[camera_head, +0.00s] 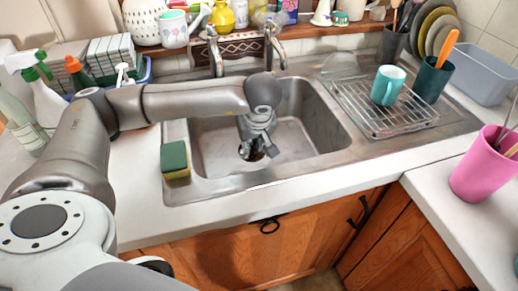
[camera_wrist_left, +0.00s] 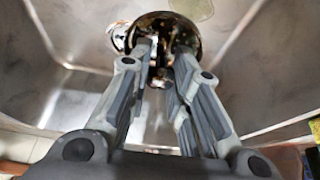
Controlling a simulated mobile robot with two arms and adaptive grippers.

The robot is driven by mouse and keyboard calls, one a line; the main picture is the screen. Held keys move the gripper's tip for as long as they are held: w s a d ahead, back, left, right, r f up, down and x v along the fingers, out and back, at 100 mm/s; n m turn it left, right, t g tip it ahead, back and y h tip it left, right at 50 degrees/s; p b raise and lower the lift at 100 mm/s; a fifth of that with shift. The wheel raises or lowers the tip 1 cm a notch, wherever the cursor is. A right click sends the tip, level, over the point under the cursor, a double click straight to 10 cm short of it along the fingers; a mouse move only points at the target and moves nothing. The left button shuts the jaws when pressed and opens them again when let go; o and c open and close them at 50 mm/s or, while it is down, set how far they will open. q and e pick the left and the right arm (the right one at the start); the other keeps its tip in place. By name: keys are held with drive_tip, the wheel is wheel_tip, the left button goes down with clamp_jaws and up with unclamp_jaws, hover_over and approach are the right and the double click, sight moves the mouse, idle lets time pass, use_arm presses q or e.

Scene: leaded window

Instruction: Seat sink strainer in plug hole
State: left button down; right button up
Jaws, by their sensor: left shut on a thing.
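My left gripper (camera_head: 258,143) reaches down into the steel sink (camera_head: 305,138), fingers low near its floor. In the left wrist view its fingertips (camera_wrist_left: 160,58) are closed around a small shiny metal piece, which I take to be the sink strainer (camera_wrist_left: 161,75). I cannot tell whether the strainer touches the hole. My right gripper is not in view.
A green and yellow sponge (camera_head: 175,160) stands on the sink's front left rim. The tap (camera_head: 270,45) is behind the basin. A wire rack (camera_head: 385,105) with a teal mug (camera_head: 387,85) is on the right drainer. The rest of the basin floor is clear.

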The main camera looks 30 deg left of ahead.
use_arm(q)
drive_tip(key=w+a+f, duration=0.1)
drive_tip(key=w+f, duration=0.1)
drive_tip(key=w, duration=0.1)
drive_tip(key=w+a+f+p, duration=0.1)
drive_tip(key=w+a+f, duration=0.1)
drive_tip(key=w+f, duration=0.1)
drive_tip(key=w+a+f, duration=0.2)
drive_tip(key=w+f, duration=0.1)
drive_tip(key=w, duration=0.1)
drive_tip(key=shift+w+a+f+p, duration=0.2)
drive_tip(key=shift+w+a+p, duration=0.05)
drive_tip(key=shift+w+p, duration=0.15)
drive_tip(key=shift+w+a+f, duration=0.25)
drive_tip(key=shift+w+f, duration=0.2)
drive_tip(key=shift+f, duration=0.2)
wheel_tip(320, 180, down, 2)
drive_tip(key=shift+f+p, duration=0.15)
drive_tip(key=shift+p, duration=0.3)
drive_tip(key=shift+f, duration=0.25)
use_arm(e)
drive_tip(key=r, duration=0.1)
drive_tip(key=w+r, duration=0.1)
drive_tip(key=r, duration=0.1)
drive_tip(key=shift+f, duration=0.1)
